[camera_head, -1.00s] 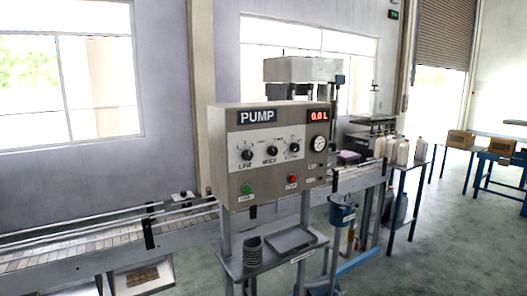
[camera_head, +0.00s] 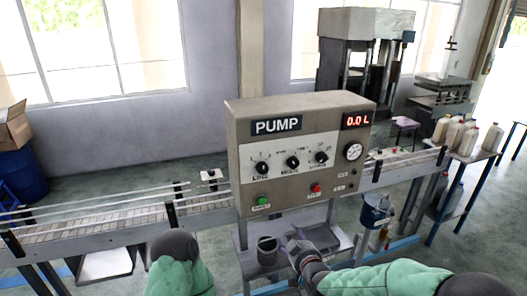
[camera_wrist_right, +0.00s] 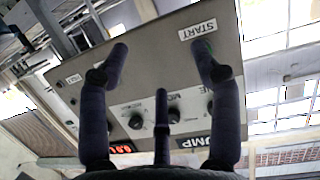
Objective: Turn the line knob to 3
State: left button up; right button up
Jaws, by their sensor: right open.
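The grey pump panel (camera_head: 240,135) faces me in the head view. Its line knob (camera_head: 262,167), black with a white mark, is the leftmost of three knobs. The scale numbers are too small to read. My right gripper (camera_head: 297,250) is below the panel in the head view, apart from the knob. In the right wrist view the panel appears upside down, and my right gripper (camera_wrist_right: 160,55) has its fingers spread and empty before it. The line knob is mostly hidden behind the right-hand finger there. My left arm shows at the bottom left, but its gripper is out of view.
The mode knob (camera_head: 292,162) and a third knob (camera_head: 321,156) sit right of the line knob. The green start button (camera_head: 262,199) and red stop button (camera_head: 315,188) are below. The display (camera_head: 357,121) reads 0.0 L. A conveyor (camera_head: 120,222) runs past the panel.

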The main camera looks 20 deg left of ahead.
aim_at(263, 170)
jog(key=a+r+n+t+y+p, duration=0.1)
jog(key=a+r+p, duration=0.15)
jog(key=r, duration=0.65)
jog(key=a+r+n+t+y+p, duration=0.1)
jog(key=a+r+n, duration=0.15)
jog(key=r, duration=0.65)
pick_arm(q)
notch_tip(263, 170, up, 7)
jog(key=p, duration=0.2)
pick_arm(e)
jog(key=shift+m, duration=0.55)
jog(key=shift+a+r+x, duration=0.15)
jog(key=shift+r+x, duration=0.05)
jog(key=shift+x, duration=2.6)
jog(key=shift+a+r+x, duration=0.1)
jog(key=shift+r+x, duration=0.05)
jog(key=shift+x, duration=2.7)
pick_arm(q)
jog(key=shift+w+f, duration=0.1)
pick_arm(e)
jog(key=shift+s, duration=0.15)
jog(key=c, duration=1.1)
pick_arm(q)
jog(key=shift+f, duration=0.1)
pick_arm(e)
jog(key=shift+c, duration=0.2)
